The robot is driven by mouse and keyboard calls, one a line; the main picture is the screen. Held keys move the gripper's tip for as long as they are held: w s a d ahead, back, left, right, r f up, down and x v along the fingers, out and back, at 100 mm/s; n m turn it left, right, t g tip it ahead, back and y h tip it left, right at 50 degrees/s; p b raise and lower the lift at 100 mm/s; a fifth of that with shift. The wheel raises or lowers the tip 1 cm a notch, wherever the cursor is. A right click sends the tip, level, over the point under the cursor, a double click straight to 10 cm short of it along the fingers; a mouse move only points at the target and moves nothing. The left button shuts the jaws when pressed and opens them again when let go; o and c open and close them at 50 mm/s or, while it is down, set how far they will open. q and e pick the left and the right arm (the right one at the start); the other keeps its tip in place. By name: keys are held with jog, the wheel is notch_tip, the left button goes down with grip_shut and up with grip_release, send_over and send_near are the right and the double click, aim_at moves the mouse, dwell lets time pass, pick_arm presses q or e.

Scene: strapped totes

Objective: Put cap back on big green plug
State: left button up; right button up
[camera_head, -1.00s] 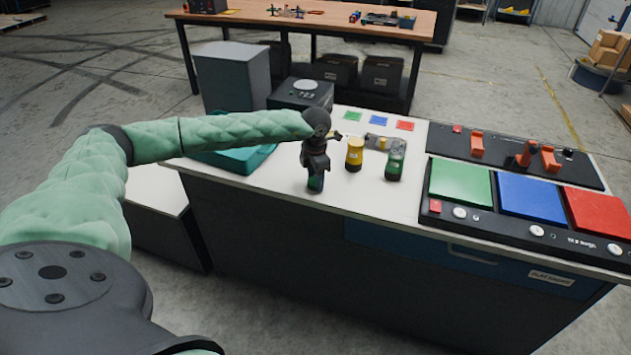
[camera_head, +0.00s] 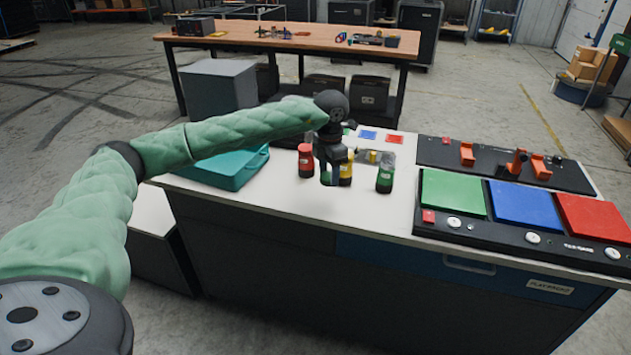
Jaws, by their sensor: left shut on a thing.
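A green plug (camera_head: 384,176), cylinder-shaped with a pale label and dark bands, stands upright on the white counter (camera_head: 290,205). My left gripper (camera_head: 330,180) points down over the counter, to the left of the green plug and apart from it. It is shut on a small dark thing, mostly hidden by the fingers; I cannot tell whether this is the cap. A yellow cylinder (camera_head: 347,173) stands partly hidden just behind the gripper, and a red cylinder (camera_head: 306,161) stands to its left. My right gripper is out of view.
A teal case (camera_head: 226,170) lies at the counter's left end. A black panel with green, blue and red pads (camera_head: 525,205) fills the right side. A small grey fixture (camera_head: 372,157) sits behind the plugs. The counter's front strip is clear.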

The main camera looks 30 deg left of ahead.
pick_arm(q)
jog(key=shift+w+d+r+b, duration=0.25)
jog(key=shift+d+r, duration=0.2)
jog(key=shift+d, duration=0.3)
jog(key=shift+w+d+r+b, duration=0.1)
jog(key=shift+w+d+r, duration=0.2)
jog(key=shift+d+r, duration=0.3)
jog(key=shift+w+d+r+b, duration=0.25)
jog(key=shift+d+r, duration=0.1)
jog(key=shift+d, duration=0.5)
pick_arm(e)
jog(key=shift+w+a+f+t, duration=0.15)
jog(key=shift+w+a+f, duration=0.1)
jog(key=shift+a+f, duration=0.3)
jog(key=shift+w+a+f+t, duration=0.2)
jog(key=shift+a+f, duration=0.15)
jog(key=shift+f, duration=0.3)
